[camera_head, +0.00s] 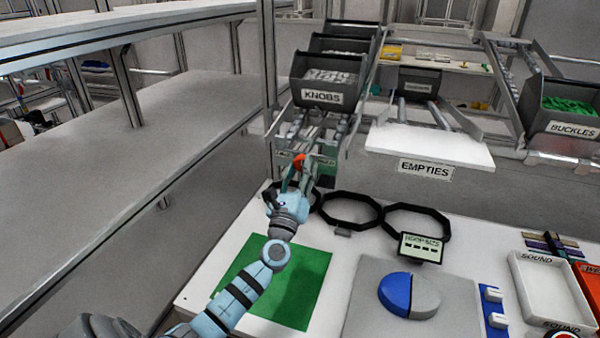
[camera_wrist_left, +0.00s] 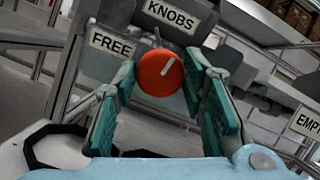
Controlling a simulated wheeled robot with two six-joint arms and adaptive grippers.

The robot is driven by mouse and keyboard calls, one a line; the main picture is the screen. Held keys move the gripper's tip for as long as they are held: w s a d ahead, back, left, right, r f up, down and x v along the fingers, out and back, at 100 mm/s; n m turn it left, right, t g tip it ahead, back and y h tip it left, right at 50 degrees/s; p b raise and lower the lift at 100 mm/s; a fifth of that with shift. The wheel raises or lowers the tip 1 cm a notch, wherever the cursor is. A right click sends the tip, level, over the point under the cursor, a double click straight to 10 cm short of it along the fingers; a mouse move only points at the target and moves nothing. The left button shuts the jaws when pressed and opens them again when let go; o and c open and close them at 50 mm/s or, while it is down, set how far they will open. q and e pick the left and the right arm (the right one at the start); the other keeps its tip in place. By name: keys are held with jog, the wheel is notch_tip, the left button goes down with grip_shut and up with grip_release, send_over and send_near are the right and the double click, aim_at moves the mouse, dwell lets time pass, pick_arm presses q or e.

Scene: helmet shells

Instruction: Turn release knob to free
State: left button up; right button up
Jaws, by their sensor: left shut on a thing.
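The release knob (camera_wrist_left: 160,73) is a round red-orange knob with a pale line on its face, which points up and to the right in the left wrist view. A FREE label (camera_wrist_left: 112,44) sits to its upper left. My left gripper (camera_wrist_left: 160,85) is shut on the knob, with a green-padded finger at each side. In the head view the knob (camera_head: 299,161) shows as a small red spot at the tip of my left gripper (camera_head: 298,175), below the KNOBS bin. The label beside it is too small to read there. My right gripper is not in view.
The KNOBS bin (camera_head: 325,84) stands above the knob. The EMPTIES shelf (camera_head: 430,146) is to the right. Black rings (camera_head: 350,195) lie on the white table behind a green mat (camera_head: 275,284). A blue and grey disc (camera_head: 408,294) lies on a grey panel.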

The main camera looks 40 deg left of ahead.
pick_arm(q)
jog(key=shift+n+g+y+b, duration=0.2)
jog(key=shift+n+g+y, duration=0.1)
jog(key=shift+n, duration=1.25)
jog(key=shift+n+g+y+b, duration=0.2)
jog(key=shift+n+g+y, duration=0.1)
jog(key=shift+n, duration=1.25)
jog(key=shift+n+g, duration=0.5)
jog(key=shift+n, duration=2.6)
jog(key=o, duration=1.2)
jog(key=shift+c, duration=0.2)
jog(key=v, duration=1.2)
